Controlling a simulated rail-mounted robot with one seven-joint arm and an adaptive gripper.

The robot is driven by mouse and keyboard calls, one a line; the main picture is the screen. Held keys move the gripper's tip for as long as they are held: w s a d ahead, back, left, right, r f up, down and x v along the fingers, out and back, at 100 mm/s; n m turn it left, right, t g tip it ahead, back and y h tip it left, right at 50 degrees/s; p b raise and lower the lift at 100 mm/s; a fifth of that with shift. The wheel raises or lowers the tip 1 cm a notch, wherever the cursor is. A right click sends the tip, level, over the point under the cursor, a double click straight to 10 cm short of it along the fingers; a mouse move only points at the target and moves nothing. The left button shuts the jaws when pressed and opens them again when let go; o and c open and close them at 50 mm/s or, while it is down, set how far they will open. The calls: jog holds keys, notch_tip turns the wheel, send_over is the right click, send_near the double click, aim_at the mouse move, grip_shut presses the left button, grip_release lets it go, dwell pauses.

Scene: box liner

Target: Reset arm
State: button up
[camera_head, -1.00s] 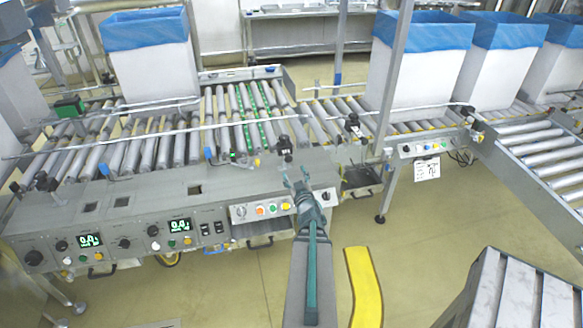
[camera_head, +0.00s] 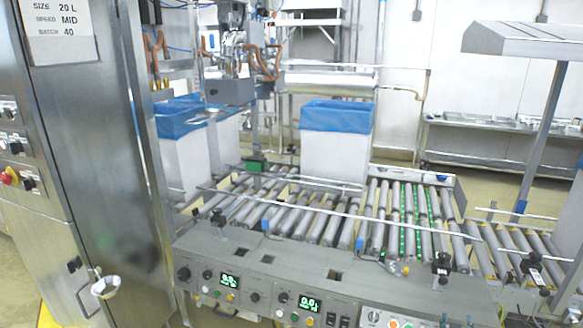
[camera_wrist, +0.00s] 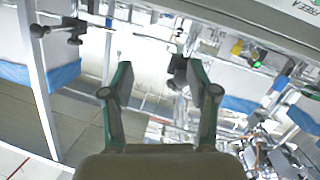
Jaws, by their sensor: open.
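My gripper (camera_wrist: 157,70) shows in the wrist view with its two green and dark fingers spread apart. Nothing is between the fingers. I cannot clearly make out my arm in the head view. A white box with a blue liner (camera_head: 336,152) stands upright on the roller conveyor (camera_head: 322,222) in the head view. Another lined box (camera_head: 186,160) stands further left, partly hidden by the machine. The wrist view is tilted and shows blue liner (camera_wrist: 64,75) at the left, apart from my gripper.
A tall steel cabinet (camera_head: 95,190) with a label fills the left of the head view. A control panel with displays (camera_head: 265,292) runs along the conveyor's front. A steel bench (camera_head: 490,125) stands at the back right. A grey post (camera_head: 545,125) rises at the right.

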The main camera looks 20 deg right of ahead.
jog(key=s+a+f+m+g+y, duration=0.1)
jog(key=s+a+f+g+y, duration=0.15)
jog(key=f, duration=0.45)
jog(key=s+a+f+m+g+y, duration=0.1)
jog(key=s+a+f+g, duration=0.1)
jog(key=a+f+g, duration=0.3)
jog(key=a+f+n+g+y, duration=0.15)
jog(key=a+f+y, duration=0.35)
jog(key=a+f, duration=0.7)
jog(key=s+a+f+n+g+y, duration=0.1)
jog(key=s+a, duration=0.4)
jog(key=a, duration=0.6)
jog(key=s+a+f+n+g+y+p, duration=0.1)
jog(key=s+a+f+n+g, duration=0.2)
jog(key=a, duration=0.9)
jog(key=s+a+f+n+g+y, duration=0.1)
jog(key=s+a+n+g, duration=0.2)
jog(key=s+a, duration=0.4)
jog(key=shift+a+f+g+p, duration=0.35)
jog(key=shift+a+f+g, duration=0.05)
jog(key=shift+a, duration=2)
jog(key=shift+y, duration=0.25)
